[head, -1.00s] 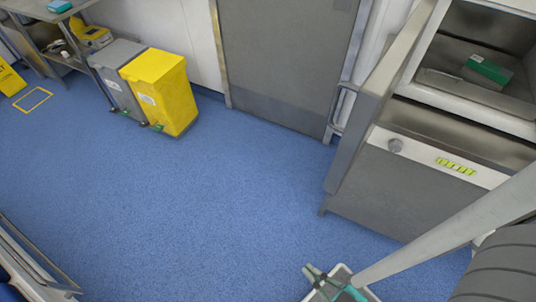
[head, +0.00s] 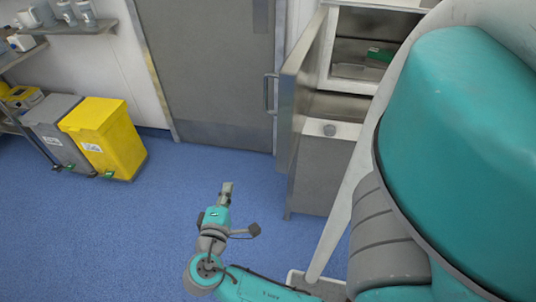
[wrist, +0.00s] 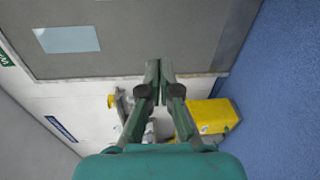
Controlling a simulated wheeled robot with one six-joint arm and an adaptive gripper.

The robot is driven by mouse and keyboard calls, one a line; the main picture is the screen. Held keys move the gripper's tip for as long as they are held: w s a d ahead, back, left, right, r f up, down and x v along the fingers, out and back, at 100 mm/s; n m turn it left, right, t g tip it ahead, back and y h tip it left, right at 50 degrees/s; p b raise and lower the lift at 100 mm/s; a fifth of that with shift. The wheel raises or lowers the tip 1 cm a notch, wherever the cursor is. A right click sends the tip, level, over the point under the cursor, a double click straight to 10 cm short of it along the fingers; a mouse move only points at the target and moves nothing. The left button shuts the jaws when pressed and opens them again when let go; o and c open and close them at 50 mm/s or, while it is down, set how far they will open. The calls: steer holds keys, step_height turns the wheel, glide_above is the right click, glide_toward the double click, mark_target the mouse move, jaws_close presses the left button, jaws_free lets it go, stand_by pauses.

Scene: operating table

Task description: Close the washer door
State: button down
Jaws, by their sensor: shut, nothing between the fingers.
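The washer (head: 320,178) is a steel cabinet at the right of the head view, partly hidden behind my arm. Its door (head: 298,95) stands open at the left side of the opening, seen nearly edge-on. Inside the open chamber (head: 350,52) lies a green box (head: 380,54). My gripper (head: 227,187) is to the left of the door and apart from it, over the blue floor in the picture. In the wrist view my gripper (wrist: 159,66) has its fingers together with nothing between them. The washer door cannot be made out in that view.
A grey room door (head: 205,70) with a handle is in the back wall. A yellow bin (head: 108,140) and a grey bin (head: 58,130) stand at the left, below a shelf (head: 70,28). The blue floor (head: 130,225) between is clear.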

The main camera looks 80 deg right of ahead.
step_height(320, 180, up, 7)
steer(key=s+m+g, duration=0.2)
steer(key=m+g, duration=0.4)
steer(key=g, duration=0.2)
steer(key=s+d, duration=0.7)
steer(key=d, duration=0.2)
steer(key=shift+r+h, duration=0.25)
steer(key=shift+h, duration=0.05)
steer(key=shift+s, duration=0.2)
